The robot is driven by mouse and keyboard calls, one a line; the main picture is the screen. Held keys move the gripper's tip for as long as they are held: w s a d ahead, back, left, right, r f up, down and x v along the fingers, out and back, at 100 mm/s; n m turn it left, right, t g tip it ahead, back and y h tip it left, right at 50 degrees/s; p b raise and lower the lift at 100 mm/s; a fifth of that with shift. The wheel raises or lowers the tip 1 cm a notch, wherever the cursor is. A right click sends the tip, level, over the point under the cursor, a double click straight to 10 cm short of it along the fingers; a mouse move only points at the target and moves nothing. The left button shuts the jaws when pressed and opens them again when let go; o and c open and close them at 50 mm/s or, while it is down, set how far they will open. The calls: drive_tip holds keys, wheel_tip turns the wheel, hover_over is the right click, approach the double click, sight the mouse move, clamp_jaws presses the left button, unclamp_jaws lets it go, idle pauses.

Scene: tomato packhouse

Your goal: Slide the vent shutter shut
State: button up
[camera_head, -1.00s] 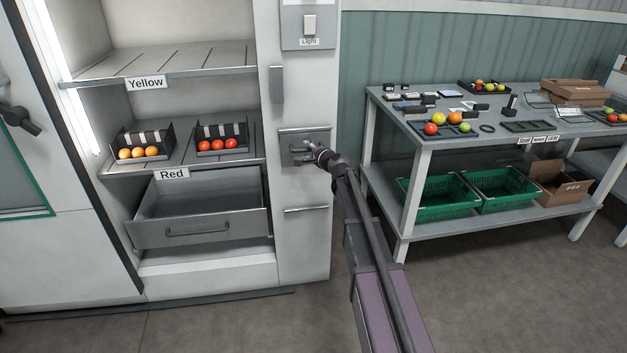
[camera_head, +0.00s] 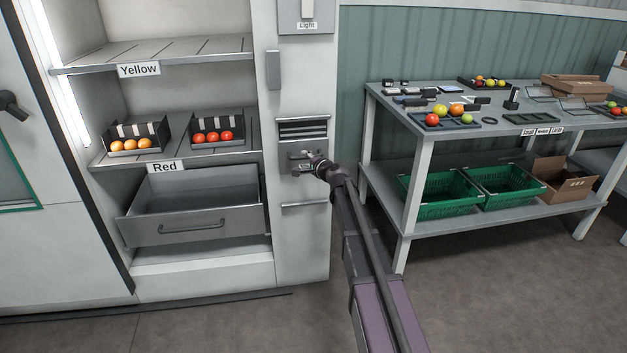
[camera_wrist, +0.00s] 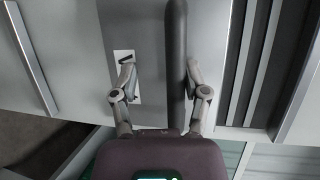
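The vent shutter (camera_head: 290,184) is a grey plate on the narrow panel right of the shelves. Dark vent slats (camera_head: 303,129) show uncovered above it; they also show at the right of the wrist view (camera_wrist: 262,60). The shutter's bar handle (camera_wrist: 176,50) runs between the fingers of my gripper (camera_wrist: 160,72). The fingers are spread: the right one is close against the bar, the left one clearly apart from it, beside a small label (camera_wrist: 125,58). I cannot tell whether the right finger touches. In the head view my gripper (camera_head: 309,162) partly hides the handle.
A light switch (camera_head: 307,9) is above the vent, and a vertical handle (camera_head: 273,70) is to its upper left. An open drawer (camera_head: 190,236) juts out at the left. A workbench (camera_head: 395,105) with tomatoes and trays stands at the right. Grey floor is clear in front.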

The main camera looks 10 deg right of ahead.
drive_tip(key=shift+s+f+b, duration=0.15)
drive_tip(key=shift+f+b, duration=0.95)
drive_tip(key=shift+f, duration=0.35)
drive_tip(key=r+p+v, duration=0.1)
drive_tip(key=p+v, duration=0.2)
drive_tip(key=v, duration=1.1)
drive_tip(key=s+a+r+n+g+p, duration=0.4)
drive_tip(key=s+p, duration=0.4)
drive_tip(key=p, duration=0.4)
drive_tip(key=s+a+r+n+g+h+p, duration=0.1)
drive_tip(key=s+a+r+n+g+p, duration=0.3)
drive_tip(key=s+r+p, duration=0.4)
drive_tip(key=shift+r+n+g+p, duration=0.7)
drive_tip(key=shift+n+p, duration=0.6)
drive_tip(key=shift+p, duration=1.25)
drive_tip(key=shift+s+f, duration=0.1)
drive_tip(key=shift+s, duration=0.1)
